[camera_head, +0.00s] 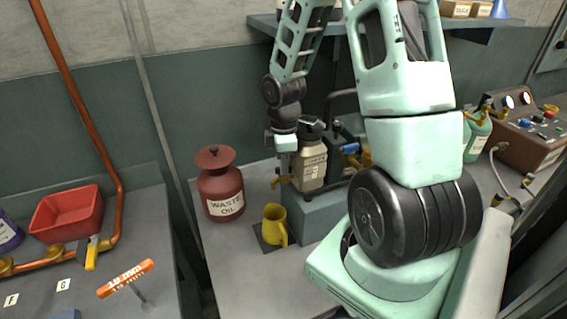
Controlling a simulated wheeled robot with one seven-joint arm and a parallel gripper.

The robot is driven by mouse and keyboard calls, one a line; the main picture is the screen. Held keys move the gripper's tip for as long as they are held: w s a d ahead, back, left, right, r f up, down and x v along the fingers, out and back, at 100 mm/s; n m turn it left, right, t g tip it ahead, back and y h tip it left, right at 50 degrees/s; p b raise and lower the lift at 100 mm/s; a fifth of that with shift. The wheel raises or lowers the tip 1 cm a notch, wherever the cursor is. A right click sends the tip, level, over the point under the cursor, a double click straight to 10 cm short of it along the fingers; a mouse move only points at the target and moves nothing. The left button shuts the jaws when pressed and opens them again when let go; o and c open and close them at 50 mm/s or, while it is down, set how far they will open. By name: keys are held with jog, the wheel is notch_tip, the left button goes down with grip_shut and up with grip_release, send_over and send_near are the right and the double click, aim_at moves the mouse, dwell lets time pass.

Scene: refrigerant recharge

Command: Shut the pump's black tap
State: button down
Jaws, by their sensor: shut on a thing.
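My gripper (286,160) points down at the left side of the pump, just above a brass spout (281,182). It is shut on the tap there. The tap's black handle is hidden by the fingers, so I cannot tell how far it is turned. The pump's beige labelled bottle (312,166) stands upright just right of the gripper, on a grey-blue block (318,214). The pump's dark body behind it is partly hidden by my arm. A yellow mug (273,222) stands below the spout on a dark mat.
A dark red waste oil can (221,190) stands left of the pump. A wall shelf (262,22) is above. A green cylinder (474,138) and a brown gauge box (533,140) are at right.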

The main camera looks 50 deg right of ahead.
jog(key=shift+m, duration=1.3)
jog(key=m, duration=0.3)
